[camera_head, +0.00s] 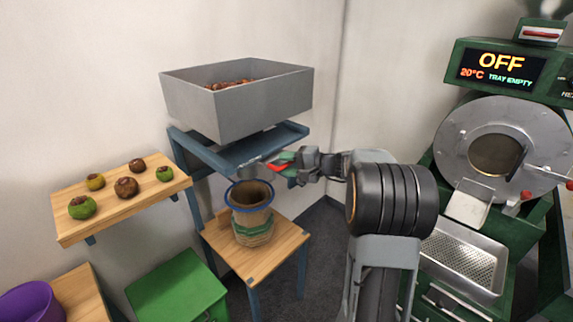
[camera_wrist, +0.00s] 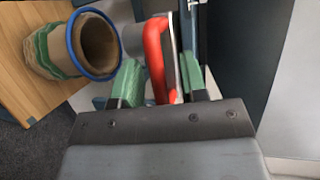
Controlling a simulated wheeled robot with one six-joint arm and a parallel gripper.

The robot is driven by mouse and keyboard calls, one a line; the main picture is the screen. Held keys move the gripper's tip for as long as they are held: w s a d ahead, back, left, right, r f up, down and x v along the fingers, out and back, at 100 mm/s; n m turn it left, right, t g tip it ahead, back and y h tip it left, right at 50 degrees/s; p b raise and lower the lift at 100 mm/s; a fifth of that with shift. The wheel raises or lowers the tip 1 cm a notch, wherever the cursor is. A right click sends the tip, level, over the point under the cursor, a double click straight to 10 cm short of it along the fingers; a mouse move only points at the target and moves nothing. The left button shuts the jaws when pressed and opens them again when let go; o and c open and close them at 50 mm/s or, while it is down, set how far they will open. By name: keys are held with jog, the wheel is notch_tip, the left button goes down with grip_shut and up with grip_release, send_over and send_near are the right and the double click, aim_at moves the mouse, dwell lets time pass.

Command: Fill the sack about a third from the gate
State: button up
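The tan sack (camera_head: 252,222) with a green band and a blue rim stands upright and open-mouthed on a low wooden stand (camera_head: 290,240). It also shows in the wrist view (camera_wrist: 40,48); its shadowed inside shows no chestnuts. The grey hopper (camera_head: 240,105) above holds brown chestnuts (camera_head: 230,84). The gate's red handle (camera_head: 280,166) is at the hopper's lower front, right of the sack's mouth. My gripper (camera_head: 292,168) is at this handle. In the wrist view, its green fingers stand on both sides of the red handle (camera_wrist: 155,60); whether they press on it is unclear.
A wooden shelf (camera_head: 120,200) at left carries several green and brown fruits. A green stool (camera_head: 178,290) and a purple bowl (camera_head: 30,302) are at lower left. The roaster (camera_head: 505,150) at right reads OFF, 20°C, TRAY EMPTY. Blue framing surrounds the hopper's underside.

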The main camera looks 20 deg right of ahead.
jog(key=b+v, duration=0.1)
jog(key=v, duration=1.2)
jog(key=shift+b, duration=0.3)
jog(key=shift+d+r, duration=0.1)
jog(key=shift+d, duration=0.1)
jog(key=s+a+f+m+g+h, duration=0.1)
jog(key=s+a+f+g+h, duration=0.15)
jog(key=f, duration=0.25)
jog(key=s+a+f+g+h, duration=0.1)
jog(key=s+f+g+h, duration=0.15)
jog(key=f, duration=0.25)
jog(key=s+a+r+n+g+h+p, duration=0.2)
jog(key=s+a+n+h, duration=0.4)
jog(key=s+a+n, duration=0.4)
jog(key=shift+s+a+n+h+p, duration=0.3)
jog(key=shift+s+a+p, duration=0.7)
jog(key=shift+a, duration=1.75)
jog(key=shift+s+r+b, duration=0.1)
jog(key=shift+s+b, duration=0.15)
jog(key=shift+b, duration=0.05)
jog(key=shift+c, duration=0.2)
